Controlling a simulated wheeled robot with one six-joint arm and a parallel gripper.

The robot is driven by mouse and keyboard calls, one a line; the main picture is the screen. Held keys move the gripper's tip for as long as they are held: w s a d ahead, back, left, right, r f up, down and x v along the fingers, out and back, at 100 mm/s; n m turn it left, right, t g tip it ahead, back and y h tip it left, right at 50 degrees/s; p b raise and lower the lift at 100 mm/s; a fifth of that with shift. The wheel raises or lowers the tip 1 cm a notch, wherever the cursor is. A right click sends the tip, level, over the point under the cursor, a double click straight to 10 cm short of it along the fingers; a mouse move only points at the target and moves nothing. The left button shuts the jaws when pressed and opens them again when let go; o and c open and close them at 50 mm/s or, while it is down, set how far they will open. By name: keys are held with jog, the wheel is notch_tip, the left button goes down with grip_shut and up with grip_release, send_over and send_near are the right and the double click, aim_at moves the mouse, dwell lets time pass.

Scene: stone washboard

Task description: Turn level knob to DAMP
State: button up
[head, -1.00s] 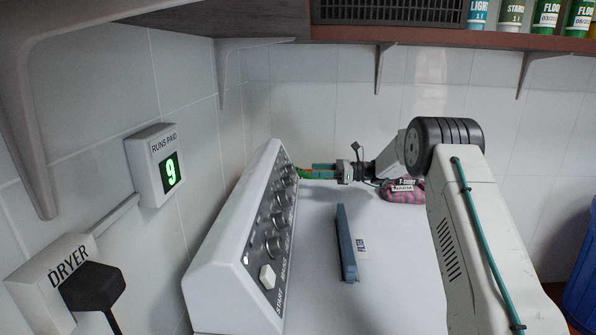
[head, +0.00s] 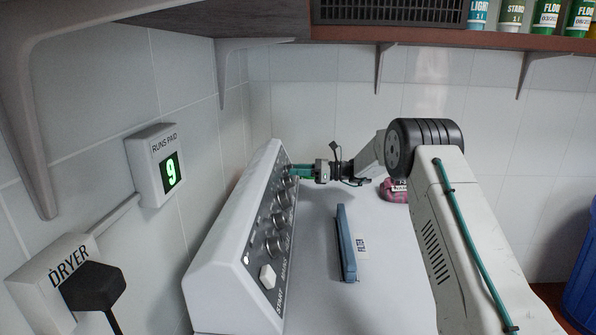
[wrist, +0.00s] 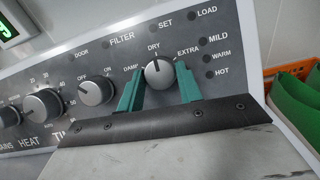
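The level knob (wrist: 158,73) is a round grey dial on the dark panel, ringed by the labels DAMP, DRY and EXTRA. Its pointer line faces up, towards DRY; DAMP (wrist: 130,70) is printed to its left. My gripper (wrist: 159,86) is open, its teal fingers standing on the knob's left and right sides. I cannot tell whether either finger touches it. In the head view my gripper (head: 292,171) reaches the far end of the sloped control panel (head: 232,235) and hides the knob there.
A blue-grey bar (head: 346,243) lies on the white top, with a pink bundle (head: 394,191) behind. An orange crate (wrist: 290,72) stands right of the panel.

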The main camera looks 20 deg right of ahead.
jog(key=shift+n, duration=0.5)
jog(key=n+g, duration=0.2)
jog(key=n, duration=0.2)
jog(key=n+g, duration=0.2)
jog(key=n, duration=0.3)
jog(key=w+n+g, duration=0.1)
jog(key=n+g, duration=0.1)
jog(key=n, duration=0.2)
jog(key=shift+d+r+n+h, duration=0.15)
jog(key=shift+r+n+h, duration=0.1)
jog(key=shift+n+h, duration=0.15)
jog(key=shift+g, duration=0.3)
jog(key=o, duration=1)
jog(key=shift+d, duration=0.1)
